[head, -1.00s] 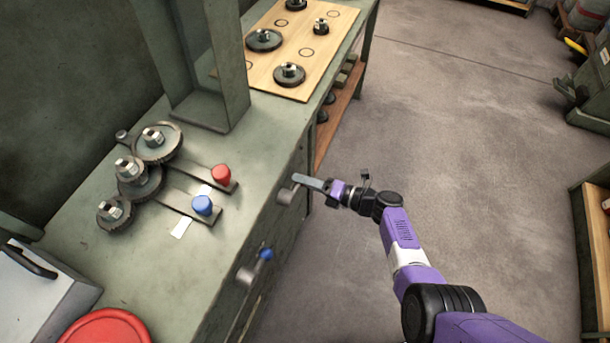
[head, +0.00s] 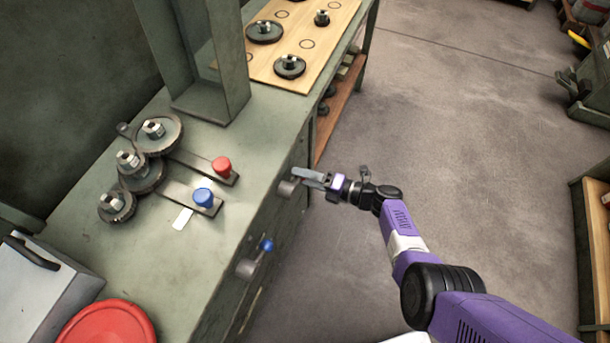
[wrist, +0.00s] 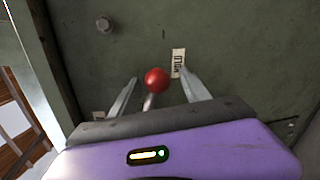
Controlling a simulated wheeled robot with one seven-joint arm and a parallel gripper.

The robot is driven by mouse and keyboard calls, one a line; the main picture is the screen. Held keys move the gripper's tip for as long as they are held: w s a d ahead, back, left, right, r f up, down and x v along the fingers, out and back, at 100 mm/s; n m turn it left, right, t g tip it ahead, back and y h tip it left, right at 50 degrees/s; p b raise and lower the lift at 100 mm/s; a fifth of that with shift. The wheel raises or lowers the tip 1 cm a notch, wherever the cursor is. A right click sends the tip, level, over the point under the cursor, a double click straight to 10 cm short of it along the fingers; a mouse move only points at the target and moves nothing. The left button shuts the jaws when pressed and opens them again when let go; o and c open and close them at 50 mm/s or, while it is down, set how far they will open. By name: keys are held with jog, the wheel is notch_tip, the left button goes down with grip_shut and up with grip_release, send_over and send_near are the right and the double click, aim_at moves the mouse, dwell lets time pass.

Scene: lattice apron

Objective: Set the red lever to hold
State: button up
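The red lever's round red ball (wrist: 156,80) shows in the wrist view on a short metal stem against the green bench front. My gripper (wrist: 157,74) is open, with one finger on each side of the ball; I cannot tell whether either touches it. A white label (wrist: 178,63) with dark letters is right of the ball, partly beside the right finger; its word is hard to read. In the head view my gripper (head: 308,177) is at the bench front by a grey lever hub (head: 287,188). The red ball is hidden there.
A blue-balled lever (head: 266,245) is lower on the same front. On the bench top are a red knob (head: 221,165) and a blue knob (head: 204,197) on flat bars, beside several gears (head: 140,173). A bolt head (wrist: 104,25) is on the panel.

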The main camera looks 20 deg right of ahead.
jog(key=shift+d+r, duration=0.1)
jog(key=p+v, duration=0.2)
jog(key=v, duration=0.5)
jog(key=shift+s+d, duration=0.2)
jog(key=shift+d, duration=0.05)
dwell(0.4)
